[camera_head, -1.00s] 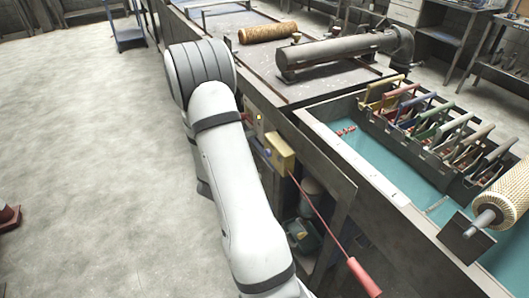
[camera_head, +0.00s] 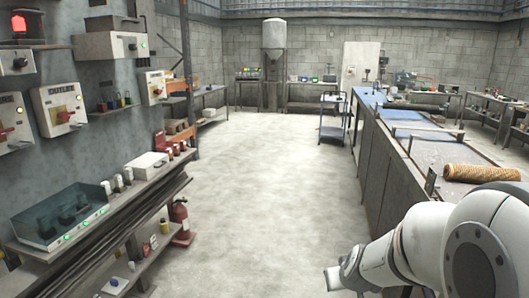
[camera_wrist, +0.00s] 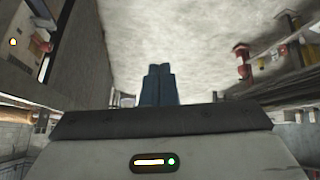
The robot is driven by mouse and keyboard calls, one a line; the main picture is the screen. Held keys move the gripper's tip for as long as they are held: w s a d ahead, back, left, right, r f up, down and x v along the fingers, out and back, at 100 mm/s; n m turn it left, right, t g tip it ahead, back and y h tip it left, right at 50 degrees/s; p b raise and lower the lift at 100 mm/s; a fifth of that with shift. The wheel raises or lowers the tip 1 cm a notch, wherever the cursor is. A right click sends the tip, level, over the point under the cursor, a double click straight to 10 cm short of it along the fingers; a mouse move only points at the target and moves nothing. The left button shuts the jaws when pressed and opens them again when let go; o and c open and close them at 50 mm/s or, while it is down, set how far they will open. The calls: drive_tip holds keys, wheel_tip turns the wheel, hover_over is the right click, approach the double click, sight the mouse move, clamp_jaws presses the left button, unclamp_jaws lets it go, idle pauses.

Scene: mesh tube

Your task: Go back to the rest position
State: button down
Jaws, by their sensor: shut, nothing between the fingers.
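My gripper (camera_wrist: 159,70) shows in the wrist view with its two dark blue fingers together and nothing between them. Pale concrete floor lies beyond the fingertips, and no object touches them. In the head view my white arm reaches in from the lower right corner, beside the long workbench (camera_head: 372,165). Its far end points left over the aisle floor, low in the picture. The fingers cannot be made out clearly in the head view.
The aisle floor (camera_head: 262,200) is clear. A brown mesh tube (camera_head: 482,173) lies on the bench at right. A blue cart (camera_head: 333,118) stands further back.

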drive_tip(key=s+a+r+g, duration=0.1)
drive_tip(key=s+r, duration=0.1)
drive_tip(key=s, duration=0.4)
drive_tip(key=s+a+r+g+p, duration=0.1)
drive_tip(key=s+a+r+g, duration=0.1)
drive_tip(key=s, duration=0.4)
drive_tip(key=s+a+r+m+g, duration=0.1)
drive_tip(key=s+r, duration=0.3)
drive_tip(key=s, duration=0.2)
drive_tip(key=shift+s+a+r+g+y+p, duration=0.25)
drive_tip(key=shift+s+a+g+y+p, duration=0.05)
drive_tip(key=shift+s+a+g, duration=0.1)
drive_tip(key=shift+d, duration=0.1)
